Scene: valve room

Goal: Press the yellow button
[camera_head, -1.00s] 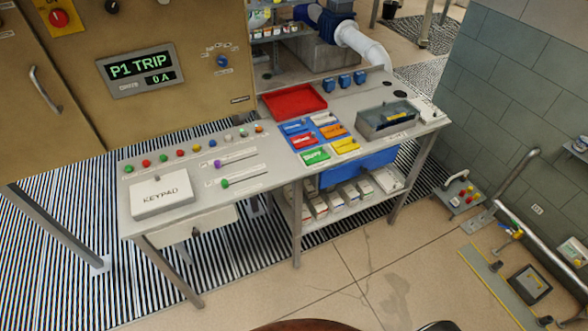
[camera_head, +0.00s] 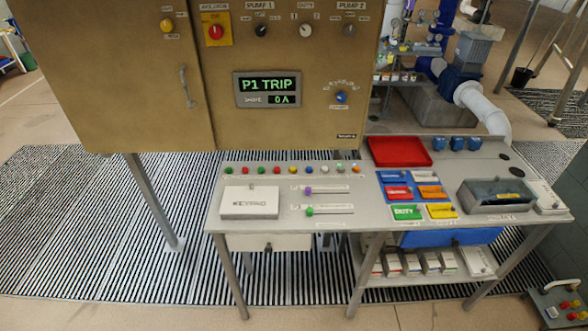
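A yellow button (camera_head: 293,170) sits in a row of small coloured buttons along the back of the grey control desk (camera_head: 270,212). A red button (camera_head: 277,171) is to its left and a blue button (camera_head: 308,170) to its right. Another small yellow knob or lamp (camera_head: 167,25) is on the tan cabinet at the upper left; I cannot tell which kind it is. Neither of my grippers shows in the head view.
A white keypad box (camera_head: 250,203), purple and green slider knobs, a red tray (camera_head: 400,151), coloured tags and a grey open box (camera_head: 497,195) are on the desk. The tan cabinet (camera_head: 120,80) with a "P1 TRIP" display stands behind. Striped grating (camera_head: 90,220) lies at the left.

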